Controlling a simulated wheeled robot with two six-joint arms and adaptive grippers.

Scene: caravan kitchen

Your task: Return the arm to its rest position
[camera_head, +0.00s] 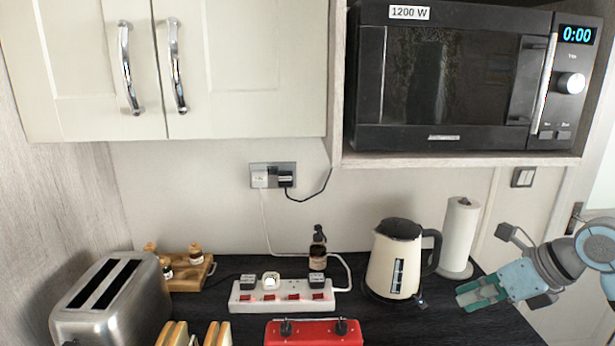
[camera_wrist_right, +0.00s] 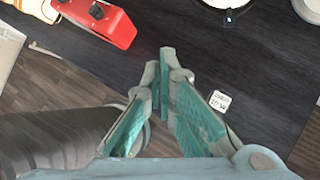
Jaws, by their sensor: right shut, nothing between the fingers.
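My right gripper (camera_head: 482,291) is at the right of the head view, in front of the paper towel roll and to the right of the kettle. Its teal fingers are shut and hold nothing. In the right wrist view the fingertips (camera_wrist_right: 172,62) meet over the dark counter edge, apart from any object. My right arm comes in from the right edge of the head view. My left gripper is not in view.
The cream kettle (camera_head: 395,262) and paper towel roll (camera_head: 460,236) stand left of my gripper. A white power strip (camera_head: 275,306), red box (camera_head: 310,334) and steel toaster (camera_head: 115,305) are further left. The microwave (camera_head: 450,75) sits above. A white label (camera_wrist_right: 219,101) lies near the fingers.

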